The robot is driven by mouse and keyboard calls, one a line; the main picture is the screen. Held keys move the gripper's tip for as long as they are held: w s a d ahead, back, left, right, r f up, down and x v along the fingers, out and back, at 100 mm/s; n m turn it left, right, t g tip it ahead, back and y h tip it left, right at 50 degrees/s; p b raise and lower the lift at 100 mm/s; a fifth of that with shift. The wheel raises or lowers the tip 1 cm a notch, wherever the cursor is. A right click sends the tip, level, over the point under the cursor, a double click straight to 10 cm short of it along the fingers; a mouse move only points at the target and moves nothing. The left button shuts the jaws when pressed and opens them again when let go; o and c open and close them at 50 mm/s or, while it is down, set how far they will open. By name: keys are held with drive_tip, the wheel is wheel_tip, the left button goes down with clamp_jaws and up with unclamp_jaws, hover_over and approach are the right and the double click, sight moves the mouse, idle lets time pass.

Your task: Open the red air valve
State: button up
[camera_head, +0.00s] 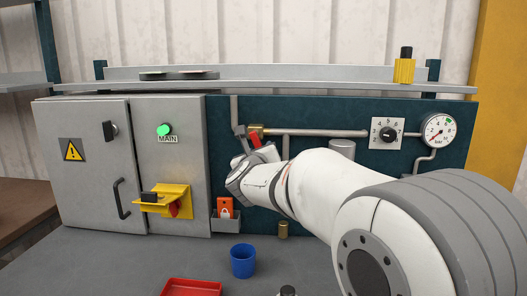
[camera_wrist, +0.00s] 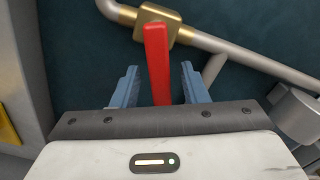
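The red air valve handle (camera_wrist: 157,60) hangs from a brass valve body (camera_wrist: 172,30) on the grey pipe, standing at an angle across the pipe. In the head view a short piece of the red handle (camera_head: 254,139) shows beside the brass body (camera_head: 256,130). My gripper (camera_wrist: 160,74) is open, with one blue-grey finger on each side of the handle. Gaps show between the handle and both fingers. In the head view my arm and wrist hide most of the handle's lower part.
A pressure gauge (camera_head: 439,130) and a black knob (camera_head: 388,134) are on the panel at right. A grey cabinet (camera_head: 90,185) stands at left. A red padlock (camera_head: 225,208) sits in a small holder below the valve. A blue cup (camera_head: 243,261) and red tray (camera_head: 190,288) are on the bench.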

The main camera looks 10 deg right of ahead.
drive_tip(key=v, duration=0.7)
drive_tip(key=shift+s+b, duration=0.15)
drive_tip(key=shift+b, duration=0.3)
drive_tip(key=shift+c, duration=0.2)
